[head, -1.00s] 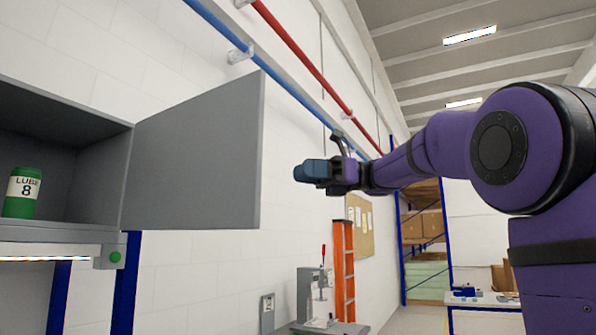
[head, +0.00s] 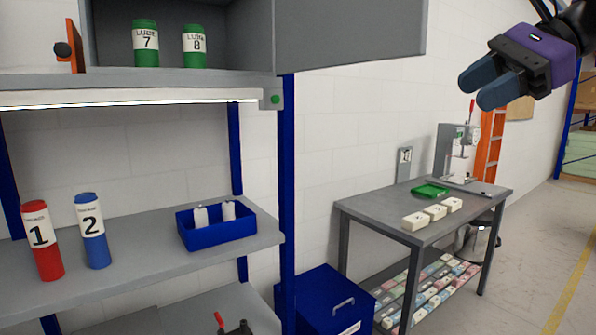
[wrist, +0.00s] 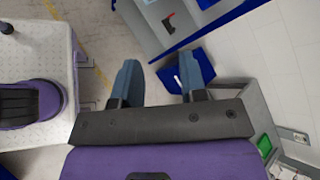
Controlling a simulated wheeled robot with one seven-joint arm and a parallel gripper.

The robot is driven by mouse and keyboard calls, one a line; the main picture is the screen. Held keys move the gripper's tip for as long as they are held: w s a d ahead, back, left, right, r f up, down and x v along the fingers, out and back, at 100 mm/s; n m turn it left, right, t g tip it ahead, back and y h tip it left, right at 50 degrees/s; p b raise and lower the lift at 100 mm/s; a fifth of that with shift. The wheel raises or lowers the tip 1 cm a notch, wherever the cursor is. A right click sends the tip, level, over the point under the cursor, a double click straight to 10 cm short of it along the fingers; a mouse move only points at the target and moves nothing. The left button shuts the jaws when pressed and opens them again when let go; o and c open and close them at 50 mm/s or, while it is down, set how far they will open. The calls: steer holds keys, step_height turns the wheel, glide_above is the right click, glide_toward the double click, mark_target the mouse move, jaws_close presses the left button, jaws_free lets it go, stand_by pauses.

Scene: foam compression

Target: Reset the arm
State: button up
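My gripper (head: 473,93) is at the upper right of the head view, in the air in front of the white wall, with its blue fingers pointing down and to the left. In the wrist view my gripper (wrist: 159,60) shows its two blue fingers spread apart with nothing between them. It is open and empty and touches nothing that I can see. Most of my arm is outside the head view.
A grey cabinet (head: 350,30) holds green lube cans. A shelf (head: 150,272) below bears a red can (head: 43,240), a blue can (head: 91,230) and a blue bin (head: 225,236).

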steer(key=s+d+f+n+t+h, duration=0.1)
steer(key=s+f+n+h, duration=0.4)
steer(key=f, duration=0.5)
steer(key=s+d+f+n+h, duration=0.3)
steer(key=s+f+n+h, duration=0.2)
steer(key=s+f+n, duration=0.3)
step_height(320, 180, down, 3)
steer(key=shift+d+r+n+t, duration=0.15)
steer(key=shift+d+n+t, duration=0.25)
steer(key=shift+n, duration=0.2)
steer(key=shift+a, duration=0.15)
